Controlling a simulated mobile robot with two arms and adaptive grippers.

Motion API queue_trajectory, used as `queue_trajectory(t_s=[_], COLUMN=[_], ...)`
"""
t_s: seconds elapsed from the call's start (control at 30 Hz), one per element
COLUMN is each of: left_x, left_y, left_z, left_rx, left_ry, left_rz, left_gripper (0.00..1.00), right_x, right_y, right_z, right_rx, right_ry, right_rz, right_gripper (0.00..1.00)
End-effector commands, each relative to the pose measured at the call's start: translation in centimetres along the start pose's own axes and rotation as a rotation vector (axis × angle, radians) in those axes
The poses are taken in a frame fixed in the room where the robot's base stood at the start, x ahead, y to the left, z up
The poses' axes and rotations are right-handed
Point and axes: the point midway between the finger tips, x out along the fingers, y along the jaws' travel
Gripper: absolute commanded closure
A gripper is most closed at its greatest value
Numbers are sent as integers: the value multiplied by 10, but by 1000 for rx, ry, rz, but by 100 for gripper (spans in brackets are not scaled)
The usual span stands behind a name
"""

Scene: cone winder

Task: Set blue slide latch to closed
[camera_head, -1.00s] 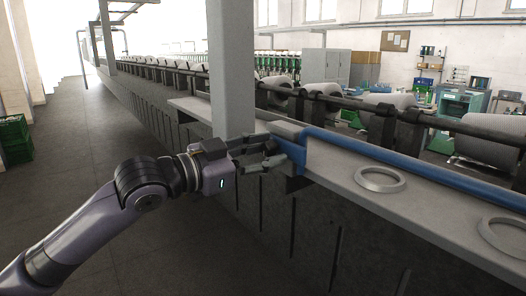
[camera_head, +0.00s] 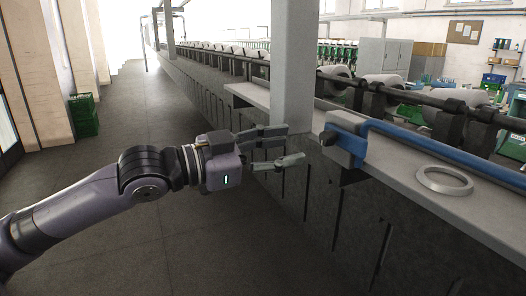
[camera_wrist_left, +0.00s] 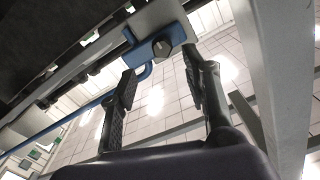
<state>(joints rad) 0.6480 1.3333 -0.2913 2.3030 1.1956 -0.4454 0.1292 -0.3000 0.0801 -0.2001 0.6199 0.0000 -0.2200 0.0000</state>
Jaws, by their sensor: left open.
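In the wrist view the gap between the fingers (camera_wrist_left: 158,80) is clear. My right gripper is not in view.
A grey pillar (camera_head: 292,60) stands just behind the left gripper. A pale ring (camera_head: 444,180) lies on the ledge right of the latch. Green crates (camera_head: 83,115) stand far left by the wall. The floor left of the machine is clear.

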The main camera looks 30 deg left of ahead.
Motion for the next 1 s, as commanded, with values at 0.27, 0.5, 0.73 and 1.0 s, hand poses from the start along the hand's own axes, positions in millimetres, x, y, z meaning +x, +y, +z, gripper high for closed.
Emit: queue_trajectory(t_s=[0.27,0.5,0.73,1.0], left_x=[-20,-31,-35,-35], left_y=[-4,-1,1,1], left_z=[0,0,0,0], left_rx=[8,5,1,0], left_ry=[-2,0,-1,0], left_rz=[-18,-7,3,3], left_gripper=[56,56,56,56], right_x=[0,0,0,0], right_y=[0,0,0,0], right_z=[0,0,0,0], right_rx=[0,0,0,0], right_ry=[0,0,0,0], right_rz=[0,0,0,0], right_gripper=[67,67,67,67])
